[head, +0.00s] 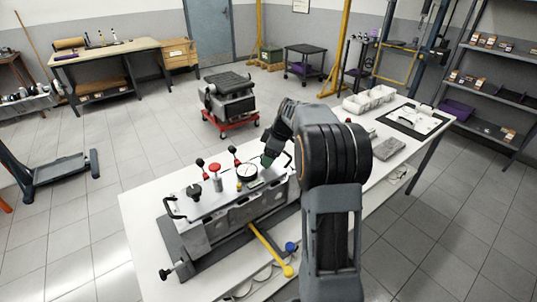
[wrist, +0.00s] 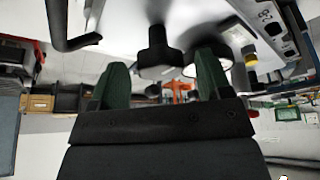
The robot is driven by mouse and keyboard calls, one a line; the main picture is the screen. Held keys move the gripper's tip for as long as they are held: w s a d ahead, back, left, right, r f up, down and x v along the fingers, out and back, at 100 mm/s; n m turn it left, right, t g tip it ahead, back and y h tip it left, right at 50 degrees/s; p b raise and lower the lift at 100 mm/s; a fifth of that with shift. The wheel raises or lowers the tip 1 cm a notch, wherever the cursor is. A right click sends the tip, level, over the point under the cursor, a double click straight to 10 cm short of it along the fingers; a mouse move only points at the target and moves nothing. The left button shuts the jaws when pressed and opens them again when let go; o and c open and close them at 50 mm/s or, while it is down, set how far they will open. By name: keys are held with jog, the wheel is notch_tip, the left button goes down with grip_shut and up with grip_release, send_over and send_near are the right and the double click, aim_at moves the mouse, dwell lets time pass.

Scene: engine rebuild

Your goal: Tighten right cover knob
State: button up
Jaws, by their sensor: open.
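The engine cover assembly (head: 225,205), a long light-grey block, lies on the white table. Its left black knob (head: 194,191) stands on top near the left end. My gripper (head: 268,158) is over the right end of the cover in the head view, where my arm hides most of that end. In the wrist view a black lobed knob (wrist: 158,52) shows between and just beyond the green fingertips of my gripper (wrist: 160,80). The fingers are open and apart, with nothing held. Whether either finger touches the knob cannot be told.
A black bent handle (wrist: 72,30) is left of the knob in the wrist view. A yellow-handled tool (head: 270,250) leans at the front. White bins (head: 368,100) stand at the table's far end.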

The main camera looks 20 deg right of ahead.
jog(key=c, duration=0.9)
